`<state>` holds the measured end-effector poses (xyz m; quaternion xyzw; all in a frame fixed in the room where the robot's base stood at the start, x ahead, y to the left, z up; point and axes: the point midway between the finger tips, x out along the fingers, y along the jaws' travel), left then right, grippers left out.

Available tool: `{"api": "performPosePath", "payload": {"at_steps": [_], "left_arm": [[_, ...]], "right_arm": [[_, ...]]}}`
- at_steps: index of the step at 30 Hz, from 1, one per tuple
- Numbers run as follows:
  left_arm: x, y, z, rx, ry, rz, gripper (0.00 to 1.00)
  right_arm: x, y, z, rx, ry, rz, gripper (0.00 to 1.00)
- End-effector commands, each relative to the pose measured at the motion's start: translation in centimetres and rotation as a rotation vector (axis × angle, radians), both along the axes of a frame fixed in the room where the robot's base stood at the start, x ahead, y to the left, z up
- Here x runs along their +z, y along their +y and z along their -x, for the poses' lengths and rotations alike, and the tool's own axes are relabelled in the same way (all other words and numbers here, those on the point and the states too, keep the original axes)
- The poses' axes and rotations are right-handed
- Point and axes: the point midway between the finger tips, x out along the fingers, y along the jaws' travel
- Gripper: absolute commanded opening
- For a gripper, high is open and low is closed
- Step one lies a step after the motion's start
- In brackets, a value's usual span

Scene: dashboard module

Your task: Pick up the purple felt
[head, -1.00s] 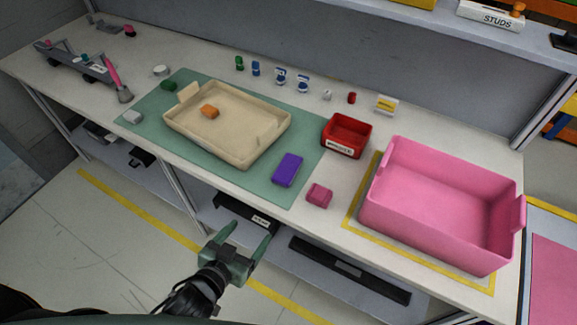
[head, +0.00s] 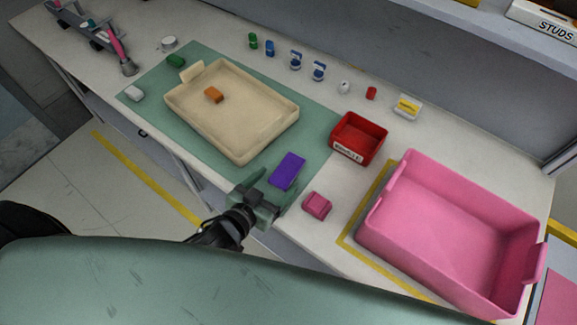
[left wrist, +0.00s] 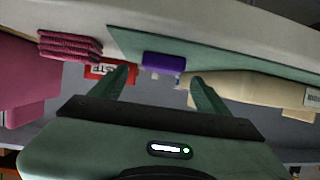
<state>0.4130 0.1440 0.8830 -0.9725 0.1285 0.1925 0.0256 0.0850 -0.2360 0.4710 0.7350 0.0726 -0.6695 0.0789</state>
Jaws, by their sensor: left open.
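The purple felt (head: 287,171) is a flat rectangular block lying on the green mat (head: 325,150), near the mat's front edge. My left gripper (head: 272,188) is open and empty, close in front of the felt at the bench's front edge. In the left wrist view, the purple felt (left wrist: 164,60) shows beyond and between the two open fingertips (left wrist: 163,75), apart from them. My right gripper is not in view.
A red bin (head: 358,138), a pink block (head: 317,205) and a large pink crate (head: 440,225) are to the right. Small parts stand along the back.

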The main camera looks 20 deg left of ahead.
Motion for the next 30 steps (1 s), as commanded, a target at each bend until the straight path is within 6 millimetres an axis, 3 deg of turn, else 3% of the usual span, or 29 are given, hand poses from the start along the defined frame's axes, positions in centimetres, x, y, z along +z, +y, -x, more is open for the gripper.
{"api": "performPosePath", "payload": {"at_steps": [3,9,18,25,30], "left_arm": [[0.0,-0.3,-1.8,0.001,-0.002,-0.001,0.76],[-1.1,-1.0,-4.1,0.001,-0.001,0.001,0.76],[-1.5,-1.1,-4.5,0.0,-0.001,0.001,0.76],[-1.5,-1.1,-4.5,0.0,0.0,0.001,0.12],[-1.5,-1.1,-4.5,0.0,0.0,0.001,0.12]], "right_arm": [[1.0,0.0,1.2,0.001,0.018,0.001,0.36],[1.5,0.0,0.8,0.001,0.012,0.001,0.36],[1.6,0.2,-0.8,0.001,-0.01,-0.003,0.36],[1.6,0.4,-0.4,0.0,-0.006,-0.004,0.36],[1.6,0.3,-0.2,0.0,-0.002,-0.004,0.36]]}}
